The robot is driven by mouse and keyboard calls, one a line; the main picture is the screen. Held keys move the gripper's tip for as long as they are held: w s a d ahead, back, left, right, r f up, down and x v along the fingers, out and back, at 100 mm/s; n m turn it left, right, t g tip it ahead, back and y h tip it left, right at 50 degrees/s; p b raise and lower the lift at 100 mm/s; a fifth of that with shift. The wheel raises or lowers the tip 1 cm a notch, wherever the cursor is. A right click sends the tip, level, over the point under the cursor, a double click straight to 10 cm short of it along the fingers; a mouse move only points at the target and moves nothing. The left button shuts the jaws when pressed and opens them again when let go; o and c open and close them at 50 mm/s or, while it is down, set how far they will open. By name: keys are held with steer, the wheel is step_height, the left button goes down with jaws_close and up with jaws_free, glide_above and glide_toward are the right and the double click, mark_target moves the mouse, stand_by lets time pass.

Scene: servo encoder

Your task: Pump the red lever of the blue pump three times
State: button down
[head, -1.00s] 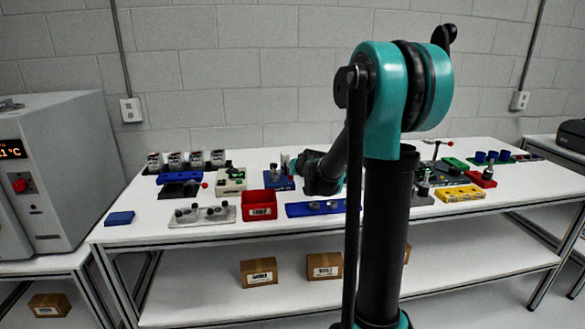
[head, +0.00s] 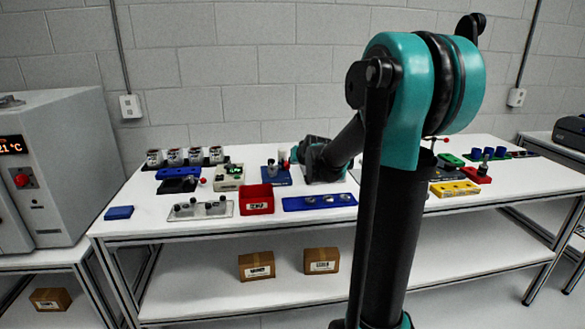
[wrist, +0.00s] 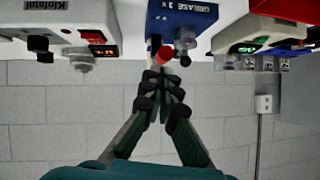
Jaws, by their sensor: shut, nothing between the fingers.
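The blue pump (wrist: 183,15) shows at the top of the wrist view, which is upside down, with a label partly reading GREASE. Its red lever knob (wrist: 166,54) lies just beyond my fingertips, close to them; I cannot tell whether they touch. A clear, roundish part sits beside the knob. My gripper (wrist: 165,80) is shut and empty, its dark fingertips together under the knob in the picture. In the head view the blue pump (head: 276,178) stands on the table, just left of my arm's end. My fingertips are hard to make out there.
A red bin (head: 257,207) and a blue tray (head: 320,203) stand in front of the pump. A pale device with a green display (head: 229,178) is to its left. A black device with a red knob (head: 180,185) stands further left.

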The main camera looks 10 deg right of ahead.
steer(key=v, duration=0.8)
steer(key=shift+f, duration=0.35)
steer(key=shift+d, duration=0.1)
steer(key=w+r+g, duration=0.2)
steer(key=w+r, duration=0.2)
steer(key=r, duration=0.3)
steer(key=shift+g, duration=0.3)
steer(key=shift+f, duration=0.1)
